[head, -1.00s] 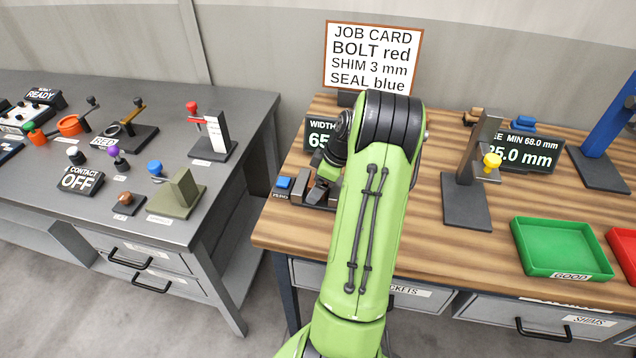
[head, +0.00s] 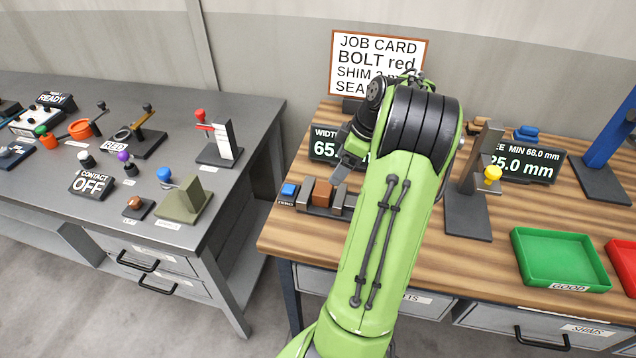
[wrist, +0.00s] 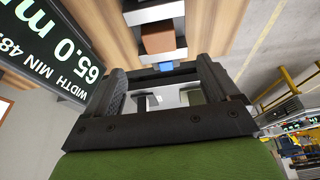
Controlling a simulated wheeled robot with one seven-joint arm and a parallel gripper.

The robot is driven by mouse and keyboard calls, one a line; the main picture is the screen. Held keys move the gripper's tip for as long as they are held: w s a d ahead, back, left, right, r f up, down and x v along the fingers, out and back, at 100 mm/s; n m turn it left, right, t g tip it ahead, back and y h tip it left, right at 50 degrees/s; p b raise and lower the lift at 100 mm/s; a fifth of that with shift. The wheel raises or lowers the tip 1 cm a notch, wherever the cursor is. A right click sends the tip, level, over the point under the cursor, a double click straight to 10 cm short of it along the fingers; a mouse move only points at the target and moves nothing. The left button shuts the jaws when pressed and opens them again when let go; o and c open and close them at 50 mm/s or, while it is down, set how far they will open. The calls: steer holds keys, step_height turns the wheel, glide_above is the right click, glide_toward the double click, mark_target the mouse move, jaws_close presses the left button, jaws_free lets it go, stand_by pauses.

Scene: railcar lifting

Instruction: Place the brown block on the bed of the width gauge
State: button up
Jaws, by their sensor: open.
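The brown block (head: 322,192) sits on the bed of the width gauge (head: 338,211), between its two grey upright jaws. It also shows in the wrist view (wrist: 158,36), at the top between the jaws. My gripper (wrist: 162,70) is open, with nothing between its fingers. In the head view my gripper (head: 346,165) is behind and above the gauge, clear of the block. The gauge display (head: 330,143) is partly covered by my arm; in the wrist view it reads 65.0 mm.
A blue ZERO button (head: 289,191) is at the gauge's left end. A dark stand with a yellow knob (head: 492,173) is right of my arm. The green GOOD tray (head: 560,258) lies at the front right. The job card (head: 375,62) stands behind.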

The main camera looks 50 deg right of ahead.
steer(key=w+a+r+m+h, duration=0.1)
steer(key=w+a+r, duration=0.15)
steer(key=a, duration=0.55)
steer(key=w+a+r, duration=0.1)
steer(key=a+r, duration=0.3)
steer(key=a, duration=0.4)
steer(key=w+a+r+m+h, duration=0.1)
steer(key=w+a+r, duration=0.15)
steer(key=a, duration=0.45)
steer(key=s+a+m+t, duration=0.1)
steer(key=s+a+m, duration=0.1)
steer(key=s+a, duration=1.1)
steer(key=shift+s+a+m+t, duration=0.25)
steer(key=shift+s+m+t, duration=0.05)
steer(key=shift+s, duration=0.25)
